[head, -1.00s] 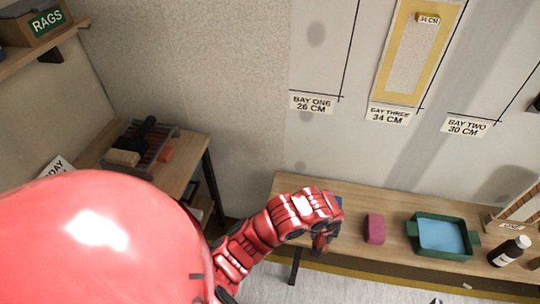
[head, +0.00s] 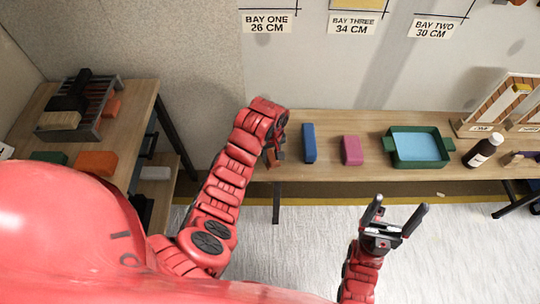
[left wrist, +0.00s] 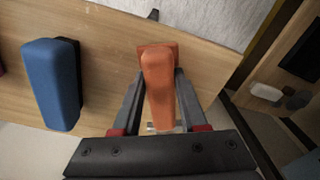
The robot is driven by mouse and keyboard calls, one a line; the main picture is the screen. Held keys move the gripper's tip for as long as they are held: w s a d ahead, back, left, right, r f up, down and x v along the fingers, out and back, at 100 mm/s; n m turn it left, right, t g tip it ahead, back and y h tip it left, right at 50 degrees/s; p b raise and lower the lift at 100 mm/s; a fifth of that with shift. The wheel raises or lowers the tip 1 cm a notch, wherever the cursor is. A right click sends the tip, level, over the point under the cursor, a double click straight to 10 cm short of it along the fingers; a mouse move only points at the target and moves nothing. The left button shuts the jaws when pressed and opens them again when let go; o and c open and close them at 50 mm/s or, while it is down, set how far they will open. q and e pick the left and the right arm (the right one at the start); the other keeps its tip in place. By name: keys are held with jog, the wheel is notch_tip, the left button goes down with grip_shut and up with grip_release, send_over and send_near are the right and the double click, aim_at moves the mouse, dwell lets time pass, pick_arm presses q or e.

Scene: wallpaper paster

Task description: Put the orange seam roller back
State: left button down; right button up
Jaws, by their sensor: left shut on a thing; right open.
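The orange seam roller (left wrist: 160,85) is between the two fingers of my left gripper (left wrist: 160,100) in the left wrist view. In the head view my left gripper (head: 274,152) is at the left end of the wall bench (head: 330,124), and a bit of the orange roller (head: 270,158) shows beside it. My left gripper is shut on the roller; whether the roller touches the bench I cannot tell. My right gripper (head: 400,206) is open and empty, with the floor behind it in the picture.
A blue block-like tool (head: 309,143), also in the wrist view (left wrist: 50,85), stands right of the roller. Further right are a pink one (head: 352,151), a green tray (head: 447,152) and a dark bottle (head: 482,152). A side table (head: 130,125) at left holds a rack (head: 98,122) and orange blocks (head: 95,162).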

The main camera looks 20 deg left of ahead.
aim_at(271, 153)
pick_arm(q)
jog(key=shift+w+a, duration=0.2)
jog(key=shift+w, duration=0.5)
jog(key=shift+w+a, duration=0.2)
jog(key=shift+w, duration=0.5)
jog(key=shift+s+f, duration=0.1)
jog(key=shift+f, duration=1.7)
jog(key=shift+f, duration=0.15)
jog(key=shift+c, duration=2.2)
grip_release()
